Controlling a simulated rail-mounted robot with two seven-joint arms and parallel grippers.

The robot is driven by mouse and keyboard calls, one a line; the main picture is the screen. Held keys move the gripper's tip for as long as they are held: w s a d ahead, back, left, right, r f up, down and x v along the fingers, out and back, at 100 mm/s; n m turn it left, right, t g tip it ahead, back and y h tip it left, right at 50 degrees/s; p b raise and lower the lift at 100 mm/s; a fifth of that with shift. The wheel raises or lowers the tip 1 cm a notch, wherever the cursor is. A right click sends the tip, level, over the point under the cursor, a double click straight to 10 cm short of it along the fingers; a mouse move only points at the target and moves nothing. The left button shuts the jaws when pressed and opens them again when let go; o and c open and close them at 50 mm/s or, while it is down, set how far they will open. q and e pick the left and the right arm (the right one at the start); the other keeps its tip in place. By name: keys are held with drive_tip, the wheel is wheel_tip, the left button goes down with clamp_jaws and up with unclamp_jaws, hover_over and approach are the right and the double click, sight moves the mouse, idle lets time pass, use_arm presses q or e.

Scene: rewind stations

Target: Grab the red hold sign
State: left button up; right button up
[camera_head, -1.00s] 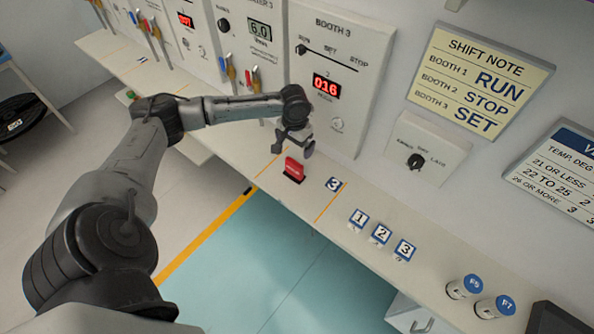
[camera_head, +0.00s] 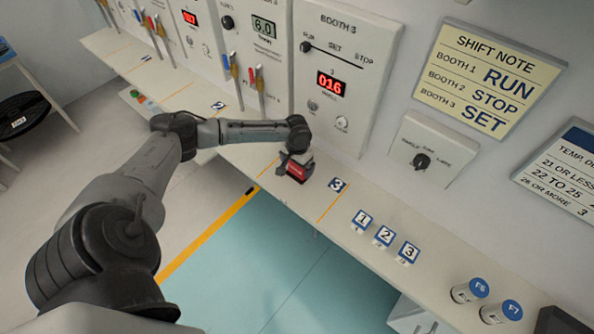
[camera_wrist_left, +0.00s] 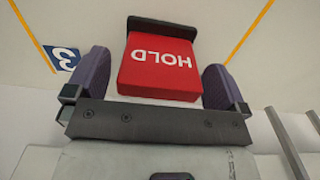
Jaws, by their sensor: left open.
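The red hold sign (camera_head: 296,172) stands on the shelf below the Booth 3 panel. In the left wrist view its red face (camera_wrist_left: 158,66) with the upside-down word HOLD sits between my two purple-padded fingers. My left gripper (camera_head: 292,164) is open around the sign, and small gaps show between the fingers (camera_wrist_left: 158,88) and the sign's sides. In the head view the gripper partly covers the sign. My right gripper is in neither view.
The Booth 3 panel (camera_head: 338,75) rises behind the sign. On the shelf to the right are a blue 3 marker (camera_head: 338,185), several numbered tags (camera_head: 385,236) and two capped cylinders (camera_head: 470,290). Levers (camera_head: 257,85) stand to the left.

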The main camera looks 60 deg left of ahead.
use_arm(q)
drive_tip(key=shift+f, duration=0.35)
drive_tip(key=c, duration=0.9)
drive_tip(key=shift+c, duration=0.2)
drive_tip(key=shift+r, duration=0.15)
